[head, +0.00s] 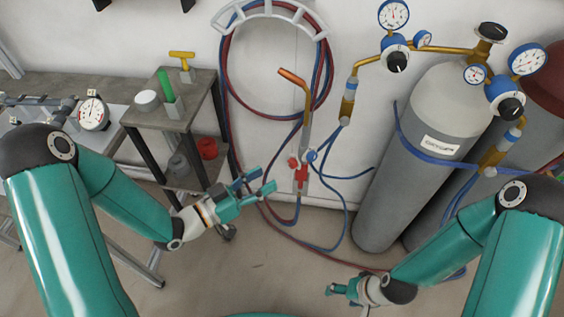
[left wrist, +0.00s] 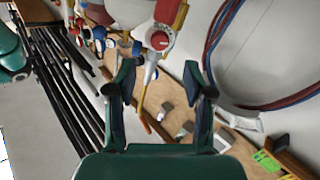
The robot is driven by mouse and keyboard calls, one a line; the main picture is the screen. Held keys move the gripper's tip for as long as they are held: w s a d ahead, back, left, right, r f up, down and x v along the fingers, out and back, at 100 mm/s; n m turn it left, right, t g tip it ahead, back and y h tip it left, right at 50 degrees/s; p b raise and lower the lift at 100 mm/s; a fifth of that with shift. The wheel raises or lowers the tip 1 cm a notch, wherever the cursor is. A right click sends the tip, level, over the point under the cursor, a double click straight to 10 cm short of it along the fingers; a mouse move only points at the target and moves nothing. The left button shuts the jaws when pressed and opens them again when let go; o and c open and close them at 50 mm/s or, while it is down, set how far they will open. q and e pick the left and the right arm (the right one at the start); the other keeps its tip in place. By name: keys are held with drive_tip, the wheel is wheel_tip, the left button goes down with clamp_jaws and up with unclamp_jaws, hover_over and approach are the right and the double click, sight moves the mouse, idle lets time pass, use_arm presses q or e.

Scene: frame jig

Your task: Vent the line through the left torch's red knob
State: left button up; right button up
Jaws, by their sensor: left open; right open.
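The torch (head: 306,125) with a copper tip hangs upright against the white wall in the head view. Its red knob (head: 293,162) is on the left and a blue knob (head: 311,155) on the right, above a red fitting (head: 301,178). My left gripper (head: 268,182) is open and empty, below and left of the red knob and apart from it. In the left wrist view a red round part (left wrist: 158,41), seemingly the knob, shows beyond the open fingers (left wrist: 162,92). My right gripper (head: 337,290) is open and empty, low in the head view, far from the torch.
Red and blue hoses (head: 228,90) coil on a wall rack and hang around the torch. A grey cylinder (head: 400,170) with regulators stands right of it. A small cart (head: 190,85) with a white jar, green stick and yellow-handled item stands left, near my left arm.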

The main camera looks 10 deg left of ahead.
sight(290, 164)
use_arm(q)
drive_tip(key=p+x, duration=0.1)
drive_tip(key=x, duration=0.6)
drive_tip(key=shift+w+d, duration=0.1)
drive_tip(key=shift+w, duration=0.05)
